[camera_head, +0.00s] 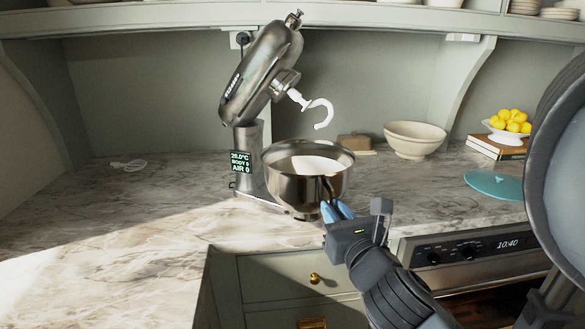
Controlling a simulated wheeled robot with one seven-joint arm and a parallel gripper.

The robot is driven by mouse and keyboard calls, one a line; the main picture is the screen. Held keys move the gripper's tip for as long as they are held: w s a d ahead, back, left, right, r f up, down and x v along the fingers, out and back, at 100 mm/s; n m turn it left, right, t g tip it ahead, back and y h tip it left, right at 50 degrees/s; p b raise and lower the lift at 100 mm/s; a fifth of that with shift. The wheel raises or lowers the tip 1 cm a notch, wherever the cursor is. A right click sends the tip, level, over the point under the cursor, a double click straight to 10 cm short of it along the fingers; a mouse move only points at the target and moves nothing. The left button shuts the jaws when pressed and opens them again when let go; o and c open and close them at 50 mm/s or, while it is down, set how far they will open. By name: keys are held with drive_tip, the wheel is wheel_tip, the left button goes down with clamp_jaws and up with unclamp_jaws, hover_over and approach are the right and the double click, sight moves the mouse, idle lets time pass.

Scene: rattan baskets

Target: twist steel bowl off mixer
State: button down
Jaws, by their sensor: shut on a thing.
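The stand mixer (262,75) stands on the marble counter with its silver head tilted up. A white dough hook (318,108) hangs from the head, above and clear of the bowl. The steel bowl (290,188) sits upright on the mixer's base, with something pale inside it. My gripper (332,203) reaches in from the lower right and is shut at the bowl's front right side, near the rim. A dark piece, perhaps a handle, shows at the blue fingertips. The exact contact is too small to make out.
A cream bowl (415,139) stands behind to the right. A turquoise round board (494,184) lies farther right, near yellow fruit in a white dish (508,140). The oven (470,248) and a drawer (300,272) are below the counter edge. The left counter is mostly clear.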

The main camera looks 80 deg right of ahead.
drive_tip(key=shift+w+r+p+v, duration=0.1)
drive_tip(key=shift+p+v, duration=0.2)
drive_tip(key=shift+v, duration=0.6)
drive_tip(key=shift+w+r+p+v, duration=0.15)
drive_tip(key=shift+p+v, duration=0.15)
drive_tip(key=shift+v, duration=0.55)
drive_tip(key=shift+a, duration=0.15)
